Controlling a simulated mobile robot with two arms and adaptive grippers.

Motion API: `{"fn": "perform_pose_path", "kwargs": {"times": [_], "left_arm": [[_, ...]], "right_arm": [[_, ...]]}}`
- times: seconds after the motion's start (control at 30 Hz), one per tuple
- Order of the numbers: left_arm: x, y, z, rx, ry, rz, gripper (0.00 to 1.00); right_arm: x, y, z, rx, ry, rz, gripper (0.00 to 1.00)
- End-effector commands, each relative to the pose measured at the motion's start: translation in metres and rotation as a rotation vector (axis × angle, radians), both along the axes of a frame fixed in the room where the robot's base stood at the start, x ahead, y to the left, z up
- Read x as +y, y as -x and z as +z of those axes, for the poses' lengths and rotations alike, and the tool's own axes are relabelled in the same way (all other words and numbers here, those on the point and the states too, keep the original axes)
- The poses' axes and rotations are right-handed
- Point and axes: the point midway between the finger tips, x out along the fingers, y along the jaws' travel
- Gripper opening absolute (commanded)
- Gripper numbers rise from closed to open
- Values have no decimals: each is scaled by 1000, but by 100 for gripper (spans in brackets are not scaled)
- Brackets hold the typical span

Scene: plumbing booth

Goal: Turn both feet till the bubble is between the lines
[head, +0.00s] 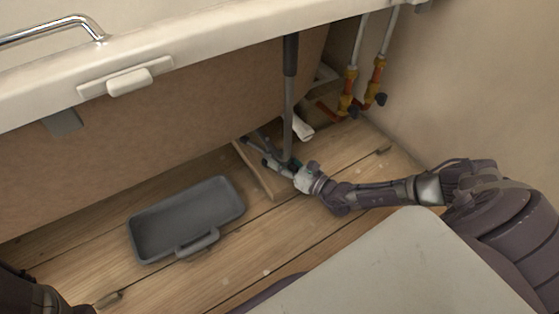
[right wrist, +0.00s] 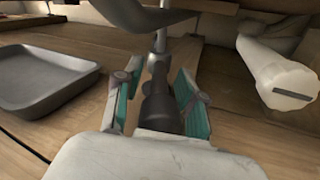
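The bath's near foot shows in the right wrist view as a dark, thick cylinder (right wrist: 158,108) under a thin metal rod (right wrist: 160,40). In the head view a grey upright leg (head: 288,110) with a dark upper sleeve comes down to my right gripper (head: 286,169). The gripper's teal-padded fingers (right wrist: 155,95) stand on both sides of the dark cylinder, with gaps showing, so it looks open around it. A second foot cannot be made out. A small pale block (head: 129,82) sits on the bath's rim; no bubble or lines can be read. My left gripper is out of view.
A grey tray (head: 170,246) with a handle lies on the plank floor, left of my right gripper; it also shows in the right wrist view (right wrist: 40,75). A white pipe (right wrist: 275,75) lies to the right.

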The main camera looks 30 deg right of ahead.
Motion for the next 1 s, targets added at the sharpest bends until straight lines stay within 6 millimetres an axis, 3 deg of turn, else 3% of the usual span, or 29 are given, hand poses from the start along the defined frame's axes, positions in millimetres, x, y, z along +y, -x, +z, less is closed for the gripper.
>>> {"fn": "perform_pose_path", "kwargs": {"times": [0.37, 0.8, 1.0], "left_arm": [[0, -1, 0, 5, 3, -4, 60], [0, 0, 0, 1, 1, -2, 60], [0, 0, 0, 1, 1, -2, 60]], "right_arm": [[-3, 10, 0, -1, 0, 2, 40], [-33, 92, 0, 3, 1, 2, 40], [-40, 110, 0, 0, -1, 1, 40]]}}
